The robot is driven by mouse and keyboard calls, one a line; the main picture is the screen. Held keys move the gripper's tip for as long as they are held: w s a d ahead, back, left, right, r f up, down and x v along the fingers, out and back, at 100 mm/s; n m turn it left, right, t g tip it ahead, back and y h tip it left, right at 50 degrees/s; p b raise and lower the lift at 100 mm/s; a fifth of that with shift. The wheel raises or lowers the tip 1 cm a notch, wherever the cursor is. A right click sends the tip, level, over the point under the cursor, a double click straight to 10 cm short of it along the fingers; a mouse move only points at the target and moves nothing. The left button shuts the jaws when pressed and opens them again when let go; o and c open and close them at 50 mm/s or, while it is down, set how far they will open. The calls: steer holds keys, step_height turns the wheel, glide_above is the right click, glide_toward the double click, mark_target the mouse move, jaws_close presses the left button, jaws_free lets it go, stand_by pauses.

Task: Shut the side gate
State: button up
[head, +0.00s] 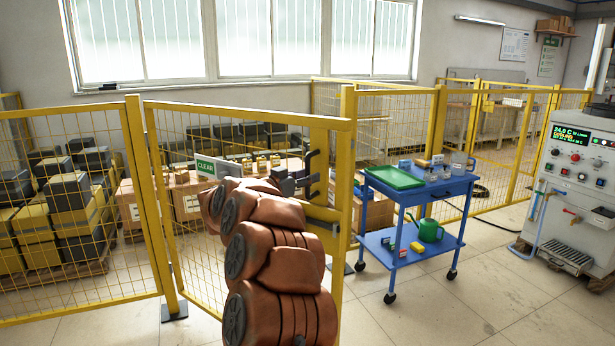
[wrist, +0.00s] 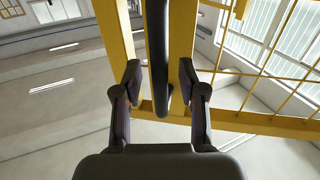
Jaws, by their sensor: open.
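The side gate (head: 250,113) is a yellow-framed mesh panel in the head view. Its free end overlaps a yellow post (head: 347,103) and appears swung out toward me; the exact gap is hard to judge. My gripper (head: 303,180) is at the free end, beside a dark upright handle (head: 312,160). In the wrist view, my gripper (wrist: 158,80) is open, with one finger on each side of the black handle bar (wrist: 157,45). I cannot tell whether either finger touches it. The gate's yellow frame (wrist: 182,50) is behind the bar. My arm hides the gate's lower part.
A blue cart (head: 430,187) with a green tray (head: 394,177) and a watering can (head: 428,230) stands right of the gate. A control cabinet (head: 578,190) is at far right. Stacked boxes (head: 70,215) are behind the fence. Floor in front of the cart is clear.

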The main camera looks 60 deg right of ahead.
steer(key=shift+d, duration=0.25)
jaws_close()
stand_by(0.6)
